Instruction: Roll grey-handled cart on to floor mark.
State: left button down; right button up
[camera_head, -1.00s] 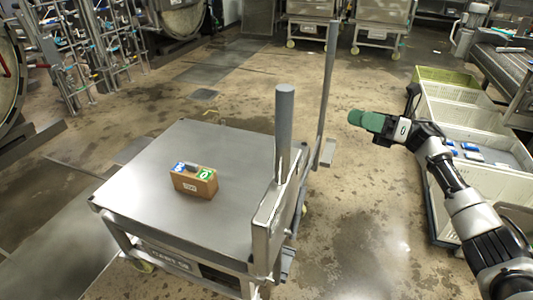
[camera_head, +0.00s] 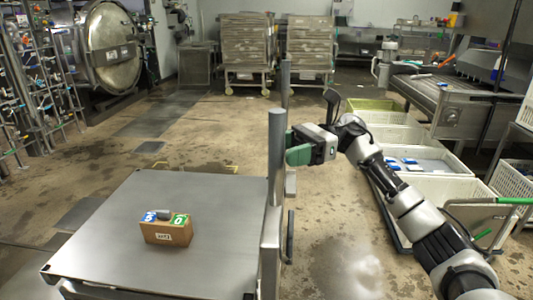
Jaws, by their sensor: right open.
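The cart (camera_head: 110,215) is a low steel platform in the lower left. A thick grey upright handle (camera_head: 277,150) stands at its right side, and a thinner post (camera_head: 286,80) shows behind it. A brown box (camera_head: 167,233) with blue and green labels sits on the cart top. My right gripper (camera_head: 294,150), with green fingertips, is open just right of the grey handle. I cannot tell whether it touches the handle. Yellow marking (camera_head: 228,167) shows on the floor just beyond the cart's far edge, partly hidden by the cart. My left gripper is not in view.
White crates (camera_head: 440,190) and a yellow-green crate (camera_head: 375,104) line the right side under my right arm. Loaded trolleys (camera_head: 248,60) stand at the back. A round autoclave door (camera_head: 112,48) and pipework (camera_head: 40,90) are at left. The floor (camera_head: 200,125) beyond the cart is clear.

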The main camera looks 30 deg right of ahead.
aim_at(269, 154)
jog(key=shift+s+a, duration=0.1)
jog(key=shift+a, duration=2.05)
jog(key=shift+c, duration=0.4)
grip_shut()
